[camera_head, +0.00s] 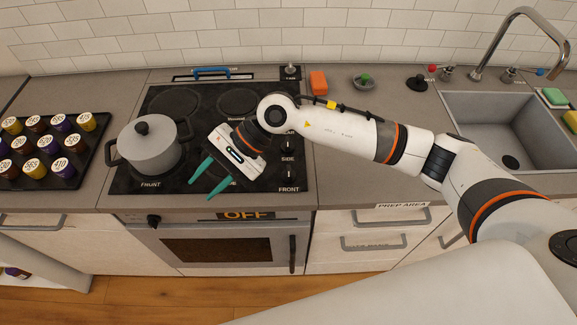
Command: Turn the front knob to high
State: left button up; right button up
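The cooktop (135,183) is black, with dark knobs along its right edge. The front knob (289,170) is small and dark, just above the "FRONT" label at the cooktop's right front corner. Its pointer setting is too small to read. Another knob (289,143) sits behind it, above the "SIDE" label. My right gripper (200,190) has two teal fingers spread apart with nothing between them. It is over the front middle of the cooktop, left of the front knob and apart from it. My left gripper is not in view.
A grey lidded pot (150,155) stands on the cooktop's left. A black tray (88,150) of labelled jars lies farther left. The oven below has a dark knob (154,221) and an "OFF" display (245,215). An orange block (318,82) and a sink (510,130) are to the right.

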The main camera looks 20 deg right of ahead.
jog(key=w+d+f+n+t+h, duration=0.1)
jog(key=w+d+f+n+h, duration=0.15)
jog(key=d, duration=0.25)
jog(key=w+d+f+n+h, duration=0.1)
jog(key=w+d+h, duration=0.25)
jog(key=d, duration=0.25)
jog(key=h, duration=0.4)
send_near(289, 170)
jog(key=shift+n+t, duration=0.3)
jog(key=shift+n, duration=0.15)
jog(key=f+p, duration=0.1)
jog(key=f, duration=0.1)
jog(key=f+p, duration=0.2)
jog(key=f, duration=0.1)
jog(key=f+p, duration=0.2)
jog(key=f, duration=0.1)
jog(key=shift+s+a, duration=0.2)
jog(key=shift+s, duration=0.1)
jog(key=shift+f, duration=0.35)
jog(key=shift+c, duration=0.4)
grip_shut()
